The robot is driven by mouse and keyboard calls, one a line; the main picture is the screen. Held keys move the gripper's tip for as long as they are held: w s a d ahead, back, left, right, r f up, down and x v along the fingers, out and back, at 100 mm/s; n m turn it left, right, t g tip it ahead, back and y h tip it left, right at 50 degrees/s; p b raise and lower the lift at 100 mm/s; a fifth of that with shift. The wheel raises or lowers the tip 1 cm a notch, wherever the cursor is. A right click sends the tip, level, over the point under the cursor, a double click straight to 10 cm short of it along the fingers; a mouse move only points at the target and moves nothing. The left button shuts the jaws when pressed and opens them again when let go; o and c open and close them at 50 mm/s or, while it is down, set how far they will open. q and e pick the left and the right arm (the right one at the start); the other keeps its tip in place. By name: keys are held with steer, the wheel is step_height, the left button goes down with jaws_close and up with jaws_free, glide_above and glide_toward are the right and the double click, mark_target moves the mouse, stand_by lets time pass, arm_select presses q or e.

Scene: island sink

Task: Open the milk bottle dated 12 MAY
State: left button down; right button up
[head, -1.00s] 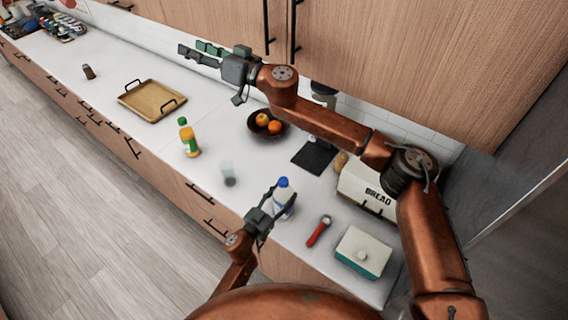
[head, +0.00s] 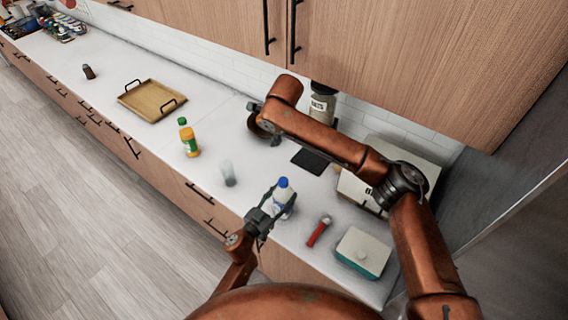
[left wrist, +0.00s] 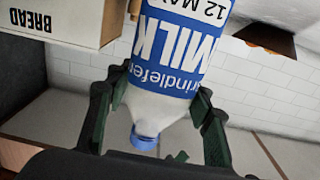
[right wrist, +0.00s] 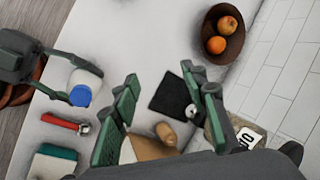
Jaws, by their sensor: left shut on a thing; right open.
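The milk bottle (head: 282,202) is white with a blue cap. It stands upright near the counter's front edge in the head view. The left wrist view shows its blue label (left wrist: 180,45) reading MILK and 12 MAY, and its blue cap (left wrist: 145,140). My left gripper (head: 270,205) is shut around the bottle's body, below the cap. The right wrist view shows the cap (right wrist: 80,95) left of my right gripper (right wrist: 163,92), which is open and empty. In the head view my right gripper is mostly hidden behind its own arm, near the fruit bowl.
The fruit bowl (right wrist: 212,60) holds fruit. A black board (head: 310,161), a red-handled tool (head: 319,231), a teal-and-white butter dish (head: 362,252), a bread box (left wrist: 40,30) and a glass (head: 228,173) surround the bottle. A juice bottle (head: 189,142) and a tray (head: 152,100) stand farther left.

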mark_target(283, 180)
steer(key=s+d+f+g, duration=0.1)
steer(key=s, duration=0.2)
steer(key=s+d+f+g+h, duration=0.1)
steer(key=s+g, duration=0.1)
steer(key=s, duration=0.1)
steer(key=s+d+f+g, duration=0.1)
steer(key=s, duration=0.3)
steer(key=shift+d+f+m+h, duration=0.15)
steer(key=shift+f+m+h, duration=0.15)
steer(key=shift+f, duration=0.1)
steer(key=shift+s+d+f+g, duration=0.1)
steer(key=shift+s+f+g, duration=0.1)
steer(key=shift+f+g, duration=0.1)
step_height(283, 180, down, 7)
steer(key=shift+f, duration=0.2)
